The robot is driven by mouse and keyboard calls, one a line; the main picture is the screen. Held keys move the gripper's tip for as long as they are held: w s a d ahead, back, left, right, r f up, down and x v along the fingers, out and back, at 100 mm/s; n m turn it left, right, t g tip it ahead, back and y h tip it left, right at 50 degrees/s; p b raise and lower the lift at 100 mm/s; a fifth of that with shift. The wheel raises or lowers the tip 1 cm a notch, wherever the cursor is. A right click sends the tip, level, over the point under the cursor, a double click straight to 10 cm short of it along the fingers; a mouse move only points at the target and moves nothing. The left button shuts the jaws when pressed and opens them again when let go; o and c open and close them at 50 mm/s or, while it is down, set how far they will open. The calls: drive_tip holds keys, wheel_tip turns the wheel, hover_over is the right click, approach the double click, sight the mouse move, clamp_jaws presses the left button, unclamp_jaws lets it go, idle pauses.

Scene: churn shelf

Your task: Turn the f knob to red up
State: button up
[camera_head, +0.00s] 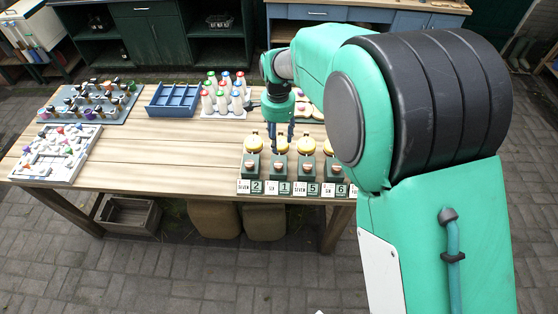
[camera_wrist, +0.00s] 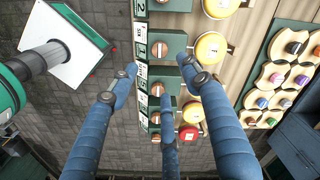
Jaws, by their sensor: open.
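Several green boxes with copper-coloured knobs stand in a row at the table's front edge, one knob (camera_head: 250,166) at the row's left end. In the wrist view they form a column, with one knob (camera_wrist: 159,49) above the fingertips and another (camera_wrist: 157,89) between the fingers. I cannot tell which knob is f. Round yellow pieces (camera_wrist: 211,47) stand behind the boxes, and a red one (camera_wrist: 188,132) is low in the column. My gripper (camera_head: 281,135) is open and empty above the row, its blue fingers (camera_wrist: 160,80) spread around the boxes, partly hiding them.
Number and letter cards (camera_head: 271,188) line the row's front. Further back on the table (camera_head: 190,145) are bottles with coloured caps (camera_head: 222,97), a blue divided tray (camera_head: 173,100) and boards of small pieces (camera_head: 57,154). The table's middle left is clear.

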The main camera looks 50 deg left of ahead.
sight(278, 164)
drive_tip(key=shift+f, duration=0.1)
idle(0.3)
wheel_tip(278, 164, down, 14)
drive_tip(key=shift+r, duration=0.2)
idle(0.5)
drive_tip(key=c, duration=1.1)
drive_tip(key=shift+c, duration=0.2)
